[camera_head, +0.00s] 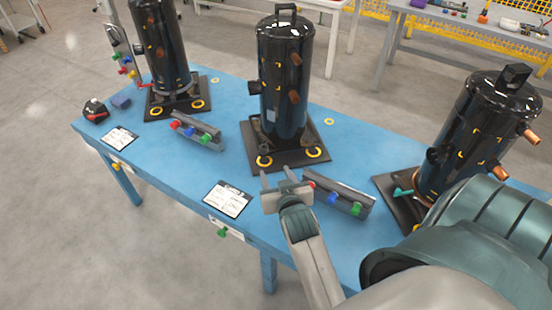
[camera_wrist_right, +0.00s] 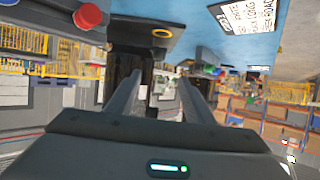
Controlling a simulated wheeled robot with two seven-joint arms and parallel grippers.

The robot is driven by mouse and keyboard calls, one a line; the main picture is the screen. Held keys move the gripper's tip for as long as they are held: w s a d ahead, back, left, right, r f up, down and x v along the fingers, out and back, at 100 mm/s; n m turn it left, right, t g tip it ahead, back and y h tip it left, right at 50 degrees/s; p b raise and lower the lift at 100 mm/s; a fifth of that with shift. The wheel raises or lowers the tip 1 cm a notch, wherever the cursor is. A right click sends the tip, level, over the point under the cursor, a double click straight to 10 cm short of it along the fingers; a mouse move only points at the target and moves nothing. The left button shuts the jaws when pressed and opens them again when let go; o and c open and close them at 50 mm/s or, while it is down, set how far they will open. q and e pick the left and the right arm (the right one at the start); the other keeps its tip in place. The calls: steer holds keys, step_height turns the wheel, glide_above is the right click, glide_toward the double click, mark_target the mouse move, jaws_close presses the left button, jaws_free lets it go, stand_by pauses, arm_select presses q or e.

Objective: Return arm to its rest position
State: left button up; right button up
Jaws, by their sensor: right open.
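My right gripper (camera_head: 277,180) reaches over the blue table (camera_head: 185,160). Its two fingers are apart with nothing between them. In the right wrist view, the open fingers (camera_wrist_right: 158,92) point toward the dark base of a compressor. The middle black compressor (camera_head: 284,80) stands upright on its dark base plate just beyond the gripper in the head view. A grey holder (camera_head: 345,199) with red, blue and green plugs lies close to the gripper's right. My left gripper is not in view.
Other black compressors stand at the left (camera_head: 160,45) and right (camera_head: 480,130). A printed card (camera_head: 228,198) lies left of my gripper. A second plug holder (camera_head: 197,134) lies farther left. My right arm covers the table's near right side.

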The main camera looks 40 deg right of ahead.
stand_by(0.5)
steer(key=s+a+f+n+g+y, duration=0.1)
steer(key=s+a+f, duration=0.1)
steer(key=s, duration=0.2)
steer(key=s+a+f+n+g+y, duration=0.1)
steer(key=s+a+f+g, duration=0.1)
steer(key=s+a, duration=0.1)
steer(key=s+a+f+n+g+y, duration=0.1)
steer(key=s+a+f, duration=0.1)
steer(key=s, duration=0.3)
steer(key=shift+s+a+f+n+g+y, duration=0.25)
steer(key=shift+s+f+n+g+y, duration=0.05)
steer(key=shift+n+g+y, duration=0.1)
steer(key=s+a+f+n+g+y, duration=0.1)
steer(key=s+a+g, duration=0.15)
steer(key=s, duration=0.45)
steer(key=s+a+f+n+g+y, duration=0.1)
steer(key=s+a+n+g, duration=0.15)
steer(key=s, duration=0.45)
step_height(320, 180, down, 29)
steer(key=s+d+f+g, duration=0.1)
steer(key=s+d+f, duration=0.2)
steer(key=s+f, duration=1.4)
steer(key=shift+s+g, duration=0.4)
steer(key=shift+s, duration=0.45)
steer(key=shift+f, duration=0.1)
